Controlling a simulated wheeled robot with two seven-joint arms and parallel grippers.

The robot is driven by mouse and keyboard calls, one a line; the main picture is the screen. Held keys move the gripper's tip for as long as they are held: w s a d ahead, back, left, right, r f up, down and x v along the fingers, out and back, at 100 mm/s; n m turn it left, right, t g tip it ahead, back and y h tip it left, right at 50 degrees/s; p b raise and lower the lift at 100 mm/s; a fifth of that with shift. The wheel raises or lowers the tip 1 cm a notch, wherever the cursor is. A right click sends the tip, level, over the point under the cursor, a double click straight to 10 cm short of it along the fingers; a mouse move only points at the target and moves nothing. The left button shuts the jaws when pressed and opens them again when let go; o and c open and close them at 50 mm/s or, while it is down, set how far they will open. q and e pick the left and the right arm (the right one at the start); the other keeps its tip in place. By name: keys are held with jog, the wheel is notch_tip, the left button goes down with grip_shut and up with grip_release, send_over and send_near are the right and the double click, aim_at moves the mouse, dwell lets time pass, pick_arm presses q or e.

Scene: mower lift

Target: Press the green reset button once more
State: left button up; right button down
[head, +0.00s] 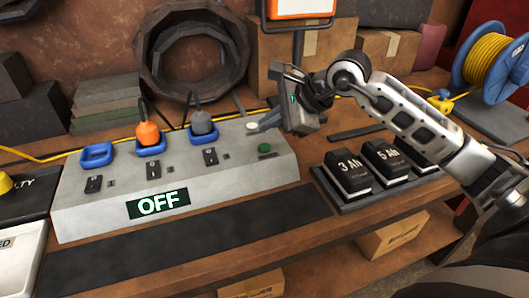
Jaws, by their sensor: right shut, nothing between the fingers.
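The green reset button (264,148) is on the right end of the top of a grey power box (240,170). The display (158,203) on the box's front reads OFF. A pale round button or lamp (252,127) is just behind the green one. My right gripper (254,127) comes in from the right, shut and empty. Its tips are over the back right of the box by the pale round part, behind and apart from the green button. I cannot tell whether the tips touch the box. My left gripper is not in view.
Orange (148,134) and grey (201,123) plugs sit in two blue-framed sockets; a third socket (97,155) is empty. Black rocker switches line the box. Battery packs (349,172) stand on a tray at right. A dark mat strip (180,250) lies clear in front.

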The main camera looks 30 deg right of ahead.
aim_at(269, 148)
notch_tip(269, 148, down, 2)
jog(key=shift+f+b, duration=0.2)
jog(key=shift+b, duration=0.75)
jog(key=shift+f+b, duration=0.3)
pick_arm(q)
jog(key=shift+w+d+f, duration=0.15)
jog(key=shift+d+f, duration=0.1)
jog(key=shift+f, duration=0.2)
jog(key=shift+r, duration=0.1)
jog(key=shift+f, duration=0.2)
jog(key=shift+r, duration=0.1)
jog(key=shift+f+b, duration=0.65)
pick_arm(e)
jog(key=shift+f, duration=0.4)
